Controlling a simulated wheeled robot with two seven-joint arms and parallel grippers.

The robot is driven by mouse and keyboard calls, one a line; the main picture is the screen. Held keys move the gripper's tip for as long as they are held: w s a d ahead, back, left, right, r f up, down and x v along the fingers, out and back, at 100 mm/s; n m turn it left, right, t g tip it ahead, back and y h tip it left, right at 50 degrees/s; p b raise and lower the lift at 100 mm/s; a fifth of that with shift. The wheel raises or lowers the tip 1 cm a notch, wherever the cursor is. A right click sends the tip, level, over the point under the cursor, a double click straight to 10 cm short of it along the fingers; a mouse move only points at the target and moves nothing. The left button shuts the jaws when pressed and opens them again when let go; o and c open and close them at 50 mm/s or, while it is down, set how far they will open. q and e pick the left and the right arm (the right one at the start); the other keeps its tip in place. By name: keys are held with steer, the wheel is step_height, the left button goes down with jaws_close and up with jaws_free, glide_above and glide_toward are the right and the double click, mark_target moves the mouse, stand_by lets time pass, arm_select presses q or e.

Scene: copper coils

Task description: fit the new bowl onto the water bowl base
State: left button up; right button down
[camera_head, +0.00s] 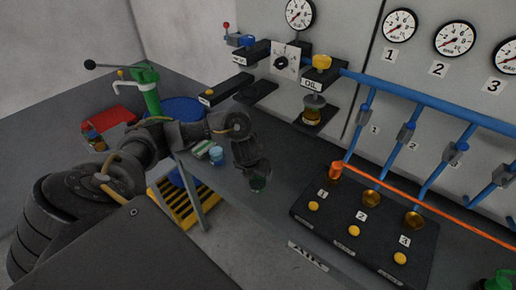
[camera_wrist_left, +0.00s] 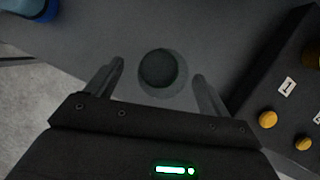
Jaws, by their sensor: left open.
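A dark round bowl with a paler, see-through-looking rim (camera_wrist_left: 160,72) stands on the grey bench, and a dark green-tinted part of it (camera_head: 258,184) shows below my left gripper in the head view. My left gripper (camera_wrist_left: 158,85) is open, with one finger on each side of the bowl and a visible gap to both. In the head view my left gripper (camera_head: 256,168) hides much of the bowl. A unit with a blue cap (camera_head: 246,41) is on the wall at the back left and may be the water bowl base; its small label is unreadable. My right gripper is not in view.
A light blue cup (camera_head: 217,156) stands on the bench left of my gripper. The black button panel (camera_head: 350,243) is to the right. An oil unit with a yellow knob (camera_head: 321,62) and glass bowl (camera_head: 313,109) is on the wall. Black brackets (camera_head: 262,88) stick out beside it.

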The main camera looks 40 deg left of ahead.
mark_target(258, 178)
arm_select(q)
steer(key=shift+f, duration=0.25)
steer(key=shift+d+b+x, duration=0.15)
steer(key=shift+b+x, duration=0.1)
steer(key=shift+x, duration=0.95)
steer(key=shift+d+b+x, duration=0.15)
steer(key=shift+b+x, duration=0.05)
steer(key=shift+x, duration=0.95)
steer(key=shift+s, duration=0.1)
steer(key=c, duration=1.2)
steer(key=shift+r, duration=0.15)
